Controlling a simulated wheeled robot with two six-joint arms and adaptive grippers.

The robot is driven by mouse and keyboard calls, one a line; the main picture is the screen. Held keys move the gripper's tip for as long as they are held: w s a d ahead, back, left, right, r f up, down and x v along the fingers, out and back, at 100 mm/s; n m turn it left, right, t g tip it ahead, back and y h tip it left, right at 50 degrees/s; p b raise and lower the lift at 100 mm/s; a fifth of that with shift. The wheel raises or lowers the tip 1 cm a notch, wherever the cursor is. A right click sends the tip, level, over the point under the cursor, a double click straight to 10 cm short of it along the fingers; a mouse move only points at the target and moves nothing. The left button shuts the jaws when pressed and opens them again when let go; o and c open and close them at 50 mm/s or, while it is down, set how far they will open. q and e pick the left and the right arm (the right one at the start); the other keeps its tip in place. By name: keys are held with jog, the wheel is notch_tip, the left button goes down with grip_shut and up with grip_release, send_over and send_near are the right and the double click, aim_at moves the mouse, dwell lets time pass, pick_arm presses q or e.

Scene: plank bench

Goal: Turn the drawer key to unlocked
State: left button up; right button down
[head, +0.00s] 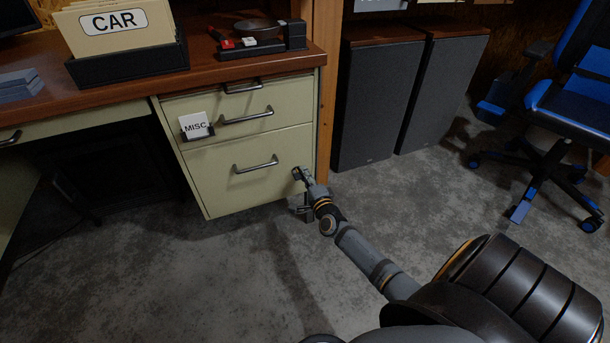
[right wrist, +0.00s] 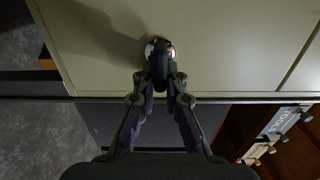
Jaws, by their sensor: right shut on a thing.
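The cream drawer cabinet (head: 240,178) stands under the desk, with its drawers shut. My right gripper (head: 299,174) is at the lower drawer's front, near its right edge. In the right wrist view the gripper (right wrist: 160,75) is shut on the dark bow of the drawer key (right wrist: 159,57). A round, shiny lock plate (right wrist: 149,50) shows just behind the key on the cream front. The fingers hide part of the key, and I cannot tell its exact angle. My left gripper is not in view.
Metal handles (head: 257,165) stick out from the drawers, and a MISC card holder (head: 196,126) is on the front. Two grey speakers (head: 375,105) stand to the right, with a blue office chair (head: 560,110) beyond. The grey floor (head: 180,270) before the cabinet is clear.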

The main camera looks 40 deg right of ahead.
jog(key=c, duration=1.4)
grip_release()
jog(key=v, duration=1.2)
